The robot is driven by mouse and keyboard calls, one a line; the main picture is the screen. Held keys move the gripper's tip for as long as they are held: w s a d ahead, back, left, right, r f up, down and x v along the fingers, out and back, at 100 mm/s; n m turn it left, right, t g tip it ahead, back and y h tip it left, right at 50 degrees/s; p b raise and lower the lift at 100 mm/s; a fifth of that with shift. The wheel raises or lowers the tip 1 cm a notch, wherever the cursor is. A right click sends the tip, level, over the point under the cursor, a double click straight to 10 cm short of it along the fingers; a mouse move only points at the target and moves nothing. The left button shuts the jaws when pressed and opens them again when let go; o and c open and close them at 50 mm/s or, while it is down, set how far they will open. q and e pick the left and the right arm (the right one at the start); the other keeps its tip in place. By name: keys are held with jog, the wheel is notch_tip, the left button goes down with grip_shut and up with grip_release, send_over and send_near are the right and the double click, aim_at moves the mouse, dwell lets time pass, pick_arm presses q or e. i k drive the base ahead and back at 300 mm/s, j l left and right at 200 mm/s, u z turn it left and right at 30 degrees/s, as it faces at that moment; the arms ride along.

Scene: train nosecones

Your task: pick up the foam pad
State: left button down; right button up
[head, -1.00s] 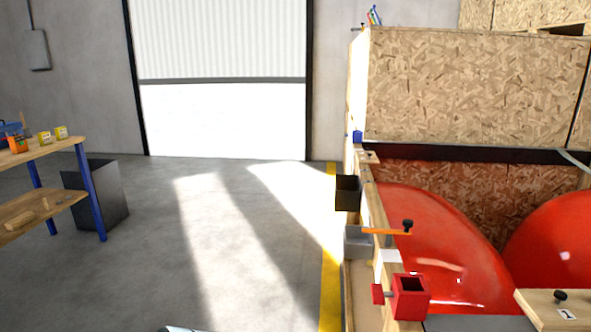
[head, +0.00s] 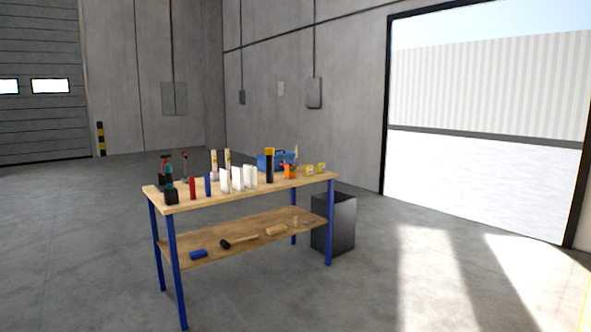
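A workbench with a wooden top (head: 225,197) and blue legs stands ahead, left of the middle in the head view. Several white upright blocks (head: 238,179) stand on the top near its middle. On the lower shelf (head: 228,252) lie a small blue block (head: 198,254), a dark-headed hammer-like tool (head: 228,243) and a tan block (head: 275,230). Which of these, if any, is the foam pad is too small to tell. Neither of my grippers is in view.
The top also carries red, blue and black upright items, an orange tool (head: 289,171), yellow boxes (head: 315,169) and a blue toolbox (head: 275,160). A dark bin (head: 340,222) stands at the bench's right end. The floor in front is clear.

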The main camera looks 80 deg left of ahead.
aim_at(224, 175)
jog(key=j+u, duration=0.3)
jog(key=u, duration=0.2)
jog(key=j+u, duration=0.35)
jog(key=u, duration=0.15)
jog(key=j+u, duration=0.3)
jog(key=u, duration=0.2)
jog(key=i+j+u, duration=0.2)
jog(key=u, duration=0.25)
jog(key=i+j+u, duration=0.3)
jog(key=u, duration=0.2)
jog(key=i+j+u, duration=0.35)
jog(key=u, duration=0.15)
jog(key=i+j+u, duration=0.15)
jog(key=i+u, duration=0.3)
jog(key=k, duration=0.05)
